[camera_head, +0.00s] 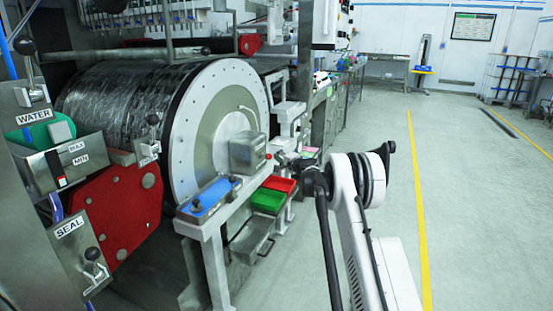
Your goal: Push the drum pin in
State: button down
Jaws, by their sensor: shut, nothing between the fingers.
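The dosing drum (125,100) is a large dark glossy cylinder at the left, with a pale round end plate (190,128) facing right. A grey metal box (247,153) sits on a pale frame in front of the plate's lower right edge. I cannot make out the drum pin; it is too small to tell or hidden. My gripper (279,157) is at the right side of the grey box, shut and empty. I cannot tell whether it touches the box. My white arm reaches up to it from the lower right.
Red (281,184) and green (267,201) trays sit below my gripper. Levers marked WATER and SEAL stand at the left, near a red plate (117,210). The floor (480,200) right of my arm is clear.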

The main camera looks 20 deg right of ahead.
jog(key=d+p+v, duration=0.2)
jog(key=v, duration=1)
jog(key=shift+w, duration=0.15)
jog(key=shift+r, duration=0.1)
jog(key=s+a+r+n+g+y+p, duration=0.1)
jog(key=s+a+r+n+g, duration=0.15)
jog(key=s+a+r, duration=0.6)
jog(key=s+a+r+n+g+p, duration=0.2)
jog(key=s+a+r+n, duration=0.25)
jog(key=a+r, duration=0.6)
jog(key=s+a+r+n+g+p, duration=0.1)
jog(key=s+a+r, duration=0.1)
jog(key=s+a, duration=0.45)
jog(key=s+a+r+n+g+p, duration=0.1)
jog(key=s+a+r, duration=0.15)
jog(key=s, duration=0.75)
jog(key=s+a+f+n+g+h+p, duration=0.1)
jog(key=s+f+n+h, duration=0.1)
jog(key=s, duration=1.2)
jog(key=s+a+f+n+g+h+p, duration=0.1)
jog(key=s+a+f+n, duration=0.1)
jog(key=s, duration=1.2)
jog(key=shift+s+a+f+n+g+h+p, duration=0.3)
jog(key=shift+f+n+g+h, duration=0.1)
jog(key=shift+f+n, duration=0.5)
